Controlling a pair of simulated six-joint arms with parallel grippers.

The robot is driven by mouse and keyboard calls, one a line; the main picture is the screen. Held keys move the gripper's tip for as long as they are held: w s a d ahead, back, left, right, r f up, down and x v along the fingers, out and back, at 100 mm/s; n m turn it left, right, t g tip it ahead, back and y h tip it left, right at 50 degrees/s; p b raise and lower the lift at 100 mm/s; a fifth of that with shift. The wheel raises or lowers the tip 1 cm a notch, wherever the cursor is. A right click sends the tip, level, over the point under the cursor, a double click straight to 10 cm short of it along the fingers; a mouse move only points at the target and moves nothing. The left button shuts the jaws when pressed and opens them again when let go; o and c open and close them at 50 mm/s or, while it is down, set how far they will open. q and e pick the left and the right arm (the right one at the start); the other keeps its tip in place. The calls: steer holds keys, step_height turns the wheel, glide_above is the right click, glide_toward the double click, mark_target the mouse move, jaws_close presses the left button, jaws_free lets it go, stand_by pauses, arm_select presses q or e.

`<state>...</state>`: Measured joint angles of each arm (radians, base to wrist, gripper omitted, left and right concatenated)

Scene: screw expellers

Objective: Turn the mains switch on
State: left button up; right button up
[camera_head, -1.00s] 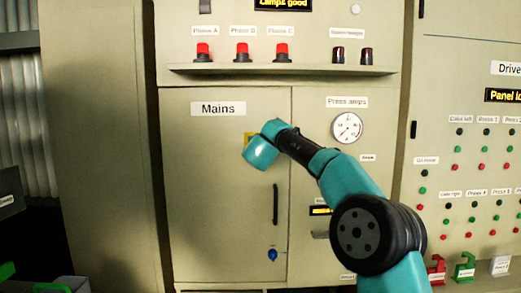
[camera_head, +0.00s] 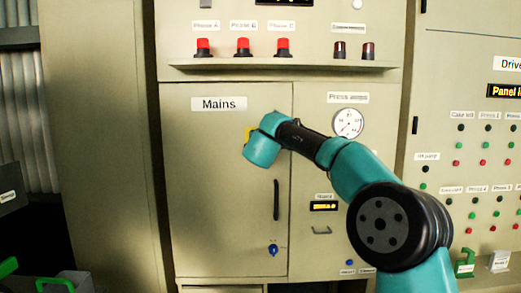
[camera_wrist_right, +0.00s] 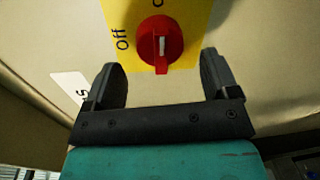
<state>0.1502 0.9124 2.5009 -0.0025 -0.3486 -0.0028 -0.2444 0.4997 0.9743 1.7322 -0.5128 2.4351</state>
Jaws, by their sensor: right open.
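The mains switch is a red rotary knob (camera_wrist_right: 160,44) on a yellow plate (camera_wrist_right: 190,17), seen in the right wrist view. An "Off" label stands left of the knob; another label at the top is cut off. My right gripper (camera_wrist_right: 162,80) is open, its two dark fingers on either side of the knob's lower end, with nothing between them that I can see held. In the head view my right arm's end covers most of the switch, and only a sliver of the yellow plate (camera_head: 248,133) shows on the Mains door (camera_head: 210,190). My left gripper is not in view.
The Mains door has a dark vertical handle (camera_head: 276,200) and a blue key-like knob (camera_head: 273,250). A shelf with red lamps (camera_head: 243,47) runs above. A press gauge (camera_head: 348,122) and button panel (camera_head: 485,190) lie to the right.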

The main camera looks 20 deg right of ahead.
steer(key=v, duration=1.4)
steer(key=shift+f, duration=0.1)
step_height(320, 180, down, 43)
steer(key=w+d+n+g+y, duration=0.1)
steer(key=n+g+y, duration=0.1)
steer(key=n, duration=1.1)
steer(key=d+n+g+y, duration=0.1)
steer(key=d+n+g, duration=0.15)
steer(key=n, duration=1.15)
steer(key=s+f+n+g+y, duration=0.1)
steer(key=s+f+n, duration=0.25)
steer(key=f, duration=0.35)
steer(key=s+f+n+g+y, duration=0.1)
steer(key=s+f+n+g, duration=0.15)
steer(key=f+n, duration=0.3)
steer(key=s+f+n+g+y, duration=0.1)
steer(key=s+f+n+g, duration=0.2)
steer(key=s+f+n, duration=0.5)
steer(key=s+a+f+n+g+y, duration=0.1)
steer(key=s+f+n+g, duration=0.3)
steer(key=s+f+n, duration=0.5)
steer(key=s+f+y, duration=0.1)
steer(key=s, duration=0.8)
steer(key=shift+f+g, duration=0.3)
